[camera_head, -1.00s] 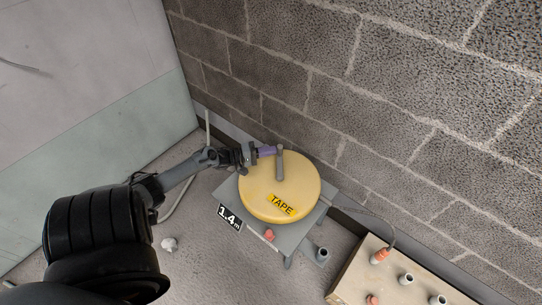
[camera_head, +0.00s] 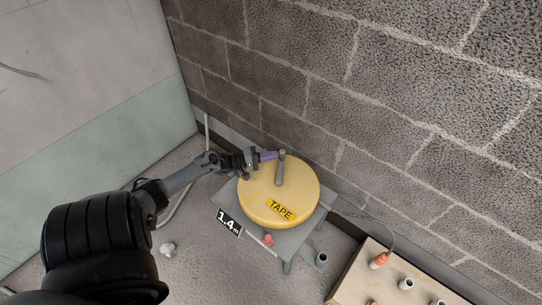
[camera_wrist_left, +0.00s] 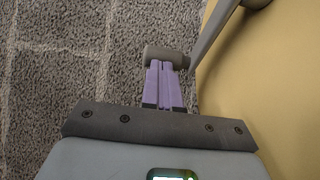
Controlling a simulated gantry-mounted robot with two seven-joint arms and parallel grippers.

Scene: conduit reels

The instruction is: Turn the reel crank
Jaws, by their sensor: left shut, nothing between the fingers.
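The round yellow reel (camera_head: 262,200) carries a "TAPE" label and sits on a grey stand (camera_head: 290,239) by the block wall. Its grey crank (camera_head: 280,171) lies across the top, with the knob at the wall-side end. My left gripper (camera_head: 275,155) has purple fingers and is at the left of the knob. In the left wrist view the shut, empty fingers (camera_wrist_left: 165,68) end right at the grey knob (camera_wrist_left: 166,55); they look in contact or nearly so. The crank arm runs up to the right over the yellow reel face (camera_wrist_left: 266,85). My right gripper is not in view.
A "1.4 m" sign (camera_head: 229,221) is on the stand's left side. A beige box (camera_head: 359,278) with grey and orange fittings stands at lower right, with a cable near the wall (camera_head: 400,120). A pale lump (camera_head: 168,248) lies on the floor.

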